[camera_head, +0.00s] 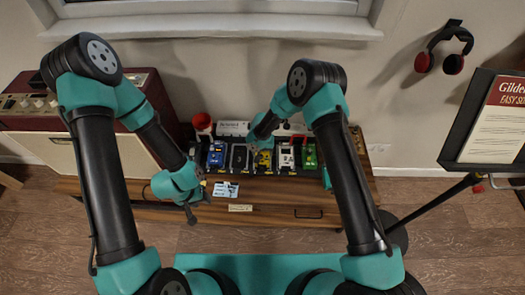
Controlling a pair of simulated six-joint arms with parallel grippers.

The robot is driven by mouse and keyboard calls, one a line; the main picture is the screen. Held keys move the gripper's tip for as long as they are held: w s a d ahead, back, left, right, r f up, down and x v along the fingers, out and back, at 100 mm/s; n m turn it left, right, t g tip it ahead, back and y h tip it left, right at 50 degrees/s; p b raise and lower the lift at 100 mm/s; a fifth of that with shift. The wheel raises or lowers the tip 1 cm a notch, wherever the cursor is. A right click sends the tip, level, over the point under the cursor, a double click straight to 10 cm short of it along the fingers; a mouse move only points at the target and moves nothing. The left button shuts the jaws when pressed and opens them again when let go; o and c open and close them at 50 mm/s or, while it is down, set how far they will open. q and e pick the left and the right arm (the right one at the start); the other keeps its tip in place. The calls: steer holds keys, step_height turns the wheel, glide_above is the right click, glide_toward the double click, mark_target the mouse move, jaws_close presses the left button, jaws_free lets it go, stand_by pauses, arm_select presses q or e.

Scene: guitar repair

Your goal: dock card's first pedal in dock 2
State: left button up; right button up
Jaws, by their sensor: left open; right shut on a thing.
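Whether the pedal is lifted I cannot tell. My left gripper (190,213) is open and empty, near the front left of the bench. A pale blue-and-white card (225,190) lies in front of the row; its print is too small to read.
The wooden bench (275,214) has a clear front strip with a small label (240,208). A red cup (202,122) stands at the back left. A red amplifier (75,100) is left. A music stand (488,125) is right, and headphones (445,48) hang on the wall.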

steer(key=o, duration=1.2)
steer(key=shift+o, duration=0.4)
steer(key=shift+f, duration=0.1)
steer(key=shift+r, duration=4.05)
steer(key=shift+s+f, duration=0.1)
